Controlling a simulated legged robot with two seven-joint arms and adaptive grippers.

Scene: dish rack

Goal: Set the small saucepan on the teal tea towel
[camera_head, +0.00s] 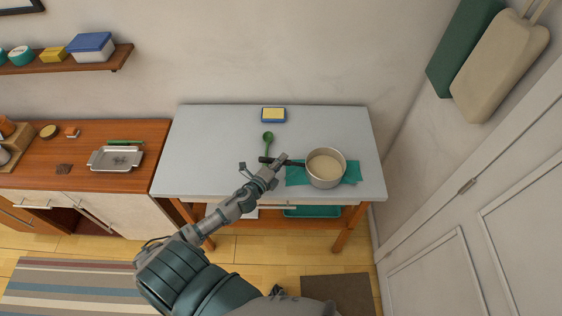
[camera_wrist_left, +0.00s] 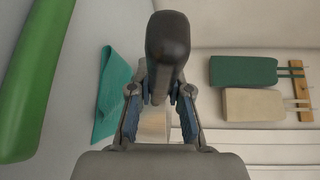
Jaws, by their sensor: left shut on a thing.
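The small saucepan (camera_head: 325,168) is at the right part of the grey table, over the teal tea towel (camera_head: 352,172). The towel shows on both sides of the pan and also in the left wrist view (camera_wrist_left: 113,92). I cannot tell whether the pan's base touches it. My left gripper (camera_head: 276,163) is shut on the saucepan's dark handle (camera_wrist_left: 167,50), which points left from the pan. In the left wrist view the pan body is mostly hidden behind the handle and fingers. My right gripper is not in view.
A green spoon (camera_head: 268,140) lies left of the pan, near the handle. A yellow sponge on a blue dish (camera_head: 273,115) sits at the table's back. The table's left half (camera_head: 205,150) is clear. A wall and white door (camera_head: 500,210) stand to the right.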

